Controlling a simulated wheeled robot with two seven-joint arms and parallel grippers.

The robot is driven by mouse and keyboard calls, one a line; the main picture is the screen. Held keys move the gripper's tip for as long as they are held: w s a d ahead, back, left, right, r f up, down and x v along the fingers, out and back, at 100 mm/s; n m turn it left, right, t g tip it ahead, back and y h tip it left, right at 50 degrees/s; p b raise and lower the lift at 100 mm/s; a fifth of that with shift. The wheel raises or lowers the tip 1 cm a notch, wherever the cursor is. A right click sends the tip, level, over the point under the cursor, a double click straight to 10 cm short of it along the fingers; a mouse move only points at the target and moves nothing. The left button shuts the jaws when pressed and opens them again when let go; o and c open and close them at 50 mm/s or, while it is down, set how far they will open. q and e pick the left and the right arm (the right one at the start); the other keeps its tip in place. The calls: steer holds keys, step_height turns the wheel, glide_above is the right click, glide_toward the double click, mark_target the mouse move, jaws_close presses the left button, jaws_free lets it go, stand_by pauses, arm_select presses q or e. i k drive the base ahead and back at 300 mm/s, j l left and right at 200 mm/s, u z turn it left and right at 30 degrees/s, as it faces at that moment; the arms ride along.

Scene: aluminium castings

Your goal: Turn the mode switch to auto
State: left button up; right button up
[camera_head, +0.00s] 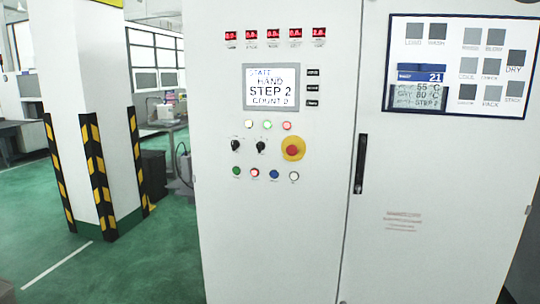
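A light grey control cabinet fills the middle and right of the head view. Its left door (270,210) carries two black rotary switches, a left one (236,145) and a right one (261,146). Their labels are too small to read, so I cannot tell which is the mode switch. A display (271,87) above them reads "STATE HAND STEP 2 COUNT 0". Neither of my grippers is in view.
A red emergency stop on a yellow base (292,149) sits just right of the switches. Small lamps and buttons (255,174) lie above and below them. A black door handle (360,164) stands further right. A striped pillar (92,130) is at left, with green floor (130,270) between.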

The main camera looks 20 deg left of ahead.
mark_target(235, 144)
steer(key=i+j, duration=0.15)
steer(key=j, duration=0.2)
steer(key=i+j+z, duration=0.15)
steer(key=j, duration=0.15)
steer(key=i+j, duration=0.1)
steer(key=j, duration=0.25)
steer(key=i+j+z, duration=0.1)
steer(key=j, duration=0.25)
steer(key=i+j+z, duration=0.1)
steer(key=j, duration=0.25)
steer(key=i, duration=0.05)
